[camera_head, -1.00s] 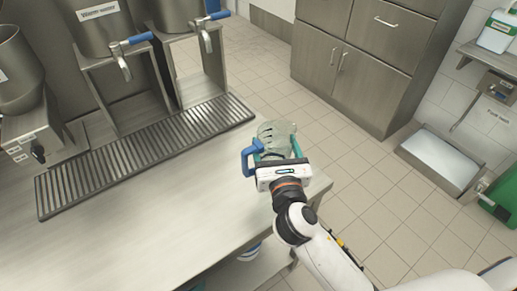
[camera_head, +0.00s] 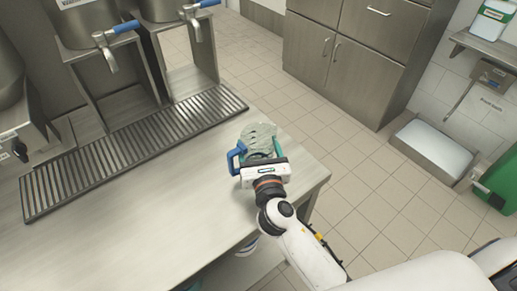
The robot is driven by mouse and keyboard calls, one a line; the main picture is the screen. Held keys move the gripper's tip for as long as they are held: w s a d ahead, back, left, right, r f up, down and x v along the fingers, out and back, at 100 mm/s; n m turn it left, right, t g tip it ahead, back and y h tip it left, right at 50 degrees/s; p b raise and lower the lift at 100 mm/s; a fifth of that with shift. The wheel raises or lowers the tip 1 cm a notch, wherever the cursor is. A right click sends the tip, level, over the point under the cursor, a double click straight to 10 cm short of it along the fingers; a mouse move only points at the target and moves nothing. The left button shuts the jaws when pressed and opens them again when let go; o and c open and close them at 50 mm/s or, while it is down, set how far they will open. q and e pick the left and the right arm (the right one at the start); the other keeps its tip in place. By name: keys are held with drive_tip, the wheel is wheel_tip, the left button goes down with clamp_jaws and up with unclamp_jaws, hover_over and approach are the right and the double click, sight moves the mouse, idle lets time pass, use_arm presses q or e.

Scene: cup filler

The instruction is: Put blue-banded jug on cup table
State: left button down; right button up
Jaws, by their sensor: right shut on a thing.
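The jug (camera_head: 258,137) is clear, with a greenish tint, and a blue handle-like loop (camera_head: 235,158) shows at its left side. Its blue band cannot be made out. My right gripper (camera_head: 262,160) is shut on the jug and hides its lower near part. The jug appears in front of the steel table (camera_head: 170,200), near its right end. I cannot tell whether its base touches the top. My left gripper is not in view.
A ribbed drip grate (camera_head: 135,150) runs along the table's back, below steel dispensers with blue-handled taps (camera_head: 106,48). The table top's middle is bare. Cabinets (camera_head: 350,70) and a floor basin (camera_head: 432,145) stand beyond.

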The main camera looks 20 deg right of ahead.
drive_tip(key=o, duration=1.2)
drive_tip(key=shift+c, duration=0.2)
drive_tip(key=shift+o, duration=0.4)
drive_tip(key=shift+r, duration=0.15)
drive_tip(key=shift+s, duration=0.35)
drive_tip(key=s, duration=0.3)
drive_tip(key=s+a+b, duration=0.1)
drive_tip(key=s, duration=0.3)
drive_tip(key=s+b, duration=0.1)
drive_tip(key=s, duration=0.2)
drive_tip(key=shift+s+a, duration=0.15)
drive_tip(key=shift+s, duration=0.5)
